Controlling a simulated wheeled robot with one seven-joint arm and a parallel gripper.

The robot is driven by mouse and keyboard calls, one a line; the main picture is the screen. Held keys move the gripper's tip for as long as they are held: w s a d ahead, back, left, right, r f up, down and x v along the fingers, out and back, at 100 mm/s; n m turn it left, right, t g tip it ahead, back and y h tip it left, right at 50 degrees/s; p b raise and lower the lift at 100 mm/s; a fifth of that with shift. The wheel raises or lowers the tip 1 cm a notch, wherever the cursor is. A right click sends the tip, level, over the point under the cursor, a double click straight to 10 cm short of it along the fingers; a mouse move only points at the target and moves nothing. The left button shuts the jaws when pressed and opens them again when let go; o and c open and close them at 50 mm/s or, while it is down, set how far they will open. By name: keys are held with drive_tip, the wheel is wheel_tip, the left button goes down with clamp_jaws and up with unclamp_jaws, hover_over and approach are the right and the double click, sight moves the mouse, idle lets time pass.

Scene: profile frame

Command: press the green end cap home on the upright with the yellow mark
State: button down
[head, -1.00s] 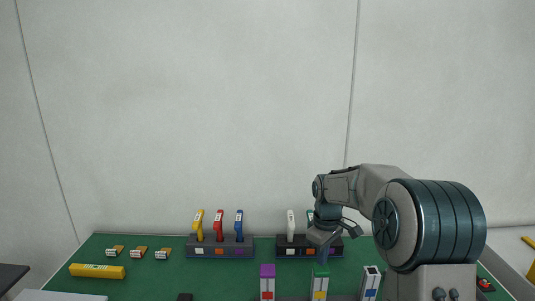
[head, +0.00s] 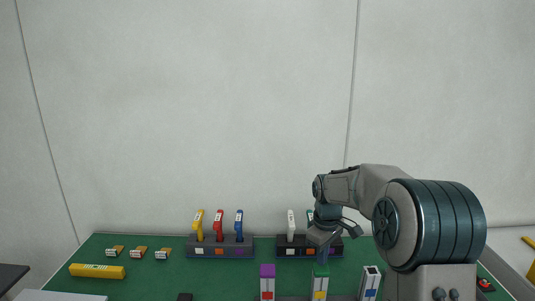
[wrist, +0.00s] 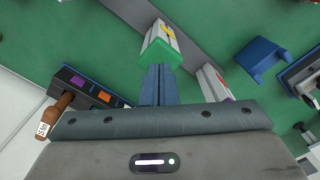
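The upright with the yellow mark (head: 319,296) stands at the front of the green bench in the head view. The green end cap (head: 321,271) sits on its top; whether a gap is left under it is too small to tell. In the wrist view, the cap (wrist: 160,53) and the yellow-marked upright (wrist: 166,33) are just beyond my fingertips. My gripper (wrist: 158,70) has its two fingers together, with nothing visible between them. The tips are at the cap's top and look to be touching it. In the head view, my gripper (head: 322,258) is directly above the cap.
An upright with a purple cap and red mark (head: 267,284) stands left, and one with a blue mark (head: 370,283) right. Two dark racks with coloured handles, left (head: 220,252) and right (head: 296,253), stand behind. A yellow cylinder (head: 97,271) lies at left. A blue bracket (wrist: 262,60) shows in the wrist view.

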sight(321, 268)
drive_tip(key=shift+f+b, duration=0.6)
drive_tip(key=shift+f, duration=0.4)
idle(0.8)
drive_tip(key=shift+r, duration=0.2)
drive_tip(key=shift+r+p, duration=2.5)
drive_tip(key=shift+r, duration=0.4)
drive_tip(key=shift+s+r, duration=0.1)
drive_tip(key=s+r+m+t, duration=0.1)
drive_tip(key=s+m, duration=0.3)
drive_tip(key=s, duration=1)
drive_tip(key=s+r+m+t, duration=0.2)
drive_tip(key=s+r+m, duration=0.2)
drive_tip(key=s, duration=1)
drive_tip(key=shift+m, duration=0.4)
